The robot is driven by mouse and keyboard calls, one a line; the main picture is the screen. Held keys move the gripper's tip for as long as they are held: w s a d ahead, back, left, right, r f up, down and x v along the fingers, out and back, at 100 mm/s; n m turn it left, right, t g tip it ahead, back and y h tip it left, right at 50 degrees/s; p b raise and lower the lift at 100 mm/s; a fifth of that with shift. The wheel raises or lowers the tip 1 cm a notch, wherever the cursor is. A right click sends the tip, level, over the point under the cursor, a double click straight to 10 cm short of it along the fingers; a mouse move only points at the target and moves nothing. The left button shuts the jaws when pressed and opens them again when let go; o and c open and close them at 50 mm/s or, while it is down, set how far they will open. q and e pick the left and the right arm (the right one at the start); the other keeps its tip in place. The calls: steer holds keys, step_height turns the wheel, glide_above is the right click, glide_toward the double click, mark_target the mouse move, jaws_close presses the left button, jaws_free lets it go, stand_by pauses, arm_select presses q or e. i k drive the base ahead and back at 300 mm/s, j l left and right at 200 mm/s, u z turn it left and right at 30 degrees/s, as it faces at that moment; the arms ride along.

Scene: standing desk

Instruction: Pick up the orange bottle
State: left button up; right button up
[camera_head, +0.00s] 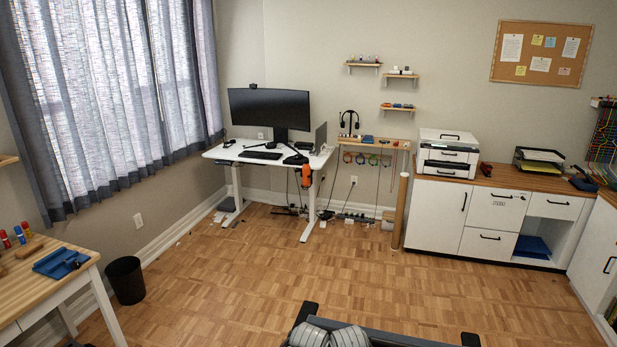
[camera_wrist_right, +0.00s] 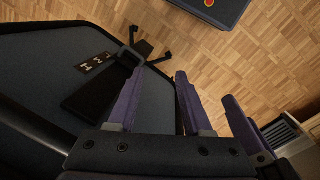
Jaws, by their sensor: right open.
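A small orange object (camera_head: 306,176), which looks like the orange bottle, is at the right front edge of the white standing desk (camera_head: 222,153), just below the desktop's level. It is too small and far off to tell how it is held there. My right gripper (camera_wrist_right: 207,90) shows in the right wrist view with its purple fingers apart and nothing between them. The orange bottle does not show in that view. Neither gripper shows in the head view.
A monitor (camera_head: 270,108) and keyboard (camera_head: 260,155) stand on the desk. Cables and small items lie under it. A wide parquet floor (camera_head: 240,270) is open before it. A black bin (camera_head: 126,281) and wooden table (camera_head: 40,285) are at left, white cabinets (camera_head: 433,213) at right.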

mark_target(307, 168)
steer(key=i+j, duration=0.15)
steer(key=j, duration=0.25)
steer(key=i+j+u, duration=0.1)
steer(key=j, duration=0.3)
steer(key=i+j, duration=0.2)
steer(key=j, duration=0.25)
steer(key=i+j+u, duration=0.25)
steer(key=i+j, duration=0.25)
steer(key=i+j+u, duration=0.3)
steer(key=i, duration=0.3)
steer(key=i+z, duration=0.2)
steer(key=i, duration=0.45)
steer(key=i+j+z, duration=0.25)
steer(key=i, duration=0.4)
steer(key=i+z, duration=0.45)
steer(key=i+j+z, duration=0.25)
steer(key=i+z, duration=0.2)
steer(key=i+j+z, duration=1.2)
steer(key=j+z, duration=0.15)
steer(key=j, duration=0.2)
